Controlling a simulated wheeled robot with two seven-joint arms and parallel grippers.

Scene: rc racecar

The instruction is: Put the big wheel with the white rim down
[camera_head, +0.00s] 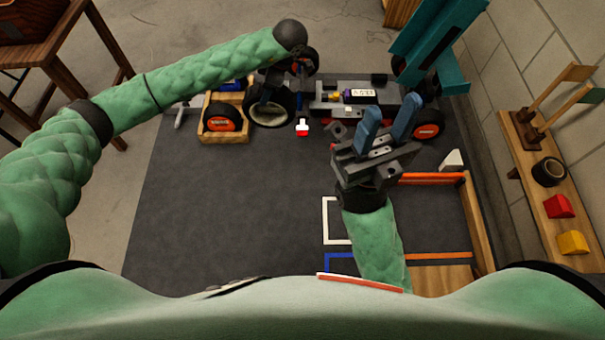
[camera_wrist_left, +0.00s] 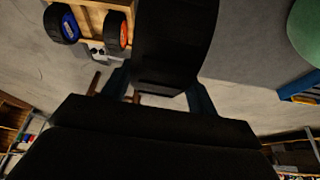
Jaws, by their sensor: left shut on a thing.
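The big wheel with the white rim (camera_head: 270,117) is at the far side of the dark mat, just right of a wooden tray. Its pale rim shows low on it in the head view. My left gripper (camera_head: 275,88) is shut on it from above. In the left wrist view the wheel's black tyre (camera_wrist_left: 175,45) fills the space between the fingers, with its rim out of sight. I cannot tell whether the tyre touches the mat. My right gripper (camera_head: 388,124) is open and empty, its blue fingers apart, in front of the car chassis (camera_head: 345,98).
The wooden tray (camera_head: 223,138) holds wheels with orange and blue rims, also seen in the left wrist view (camera_wrist_left: 122,5). A small red-and-white piece (camera_head: 302,128) lies in front of the chassis. A wheel with an orange rim (camera_head: 428,130) is at right. The mat's (camera_head: 220,200) left middle is clear.

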